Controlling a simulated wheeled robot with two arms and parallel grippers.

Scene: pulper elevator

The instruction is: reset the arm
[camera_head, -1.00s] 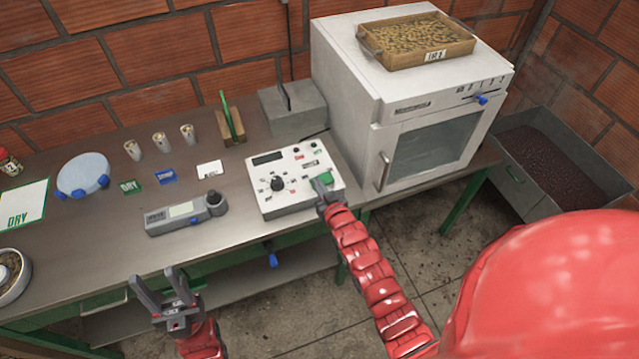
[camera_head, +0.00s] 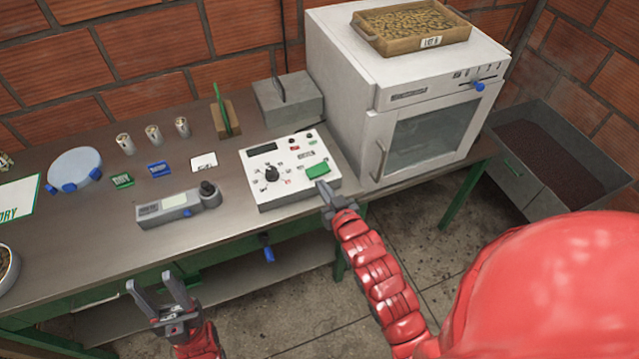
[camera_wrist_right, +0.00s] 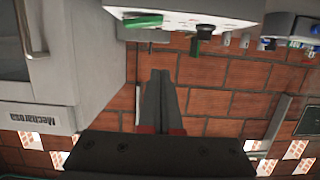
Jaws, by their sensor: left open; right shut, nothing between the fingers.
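My right gripper (camera_head: 327,193) is shut and empty. It stands just in front of the control box (camera_head: 262,185), below its green button (camera_head: 317,170), and looks apart from it. In the right wrist view the shut fingers (camera_wrist_right: 160,92) point at the brick wall, with the box's green button (camera_wrist_right: 143,21) above them. My left gripper (camera_head: 160,294) is open and empty, in front of the table's front edge at the lower left.
A white oven (camera_head: 345,85) with a tray of beans (camera_head: 415,45) on top stands right of the box. A handheld meter (camera_head: 178,207), three small cups and cards lie on the table (camera_head: 95,225). A bin (camera_head: 565,150) stands far right.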

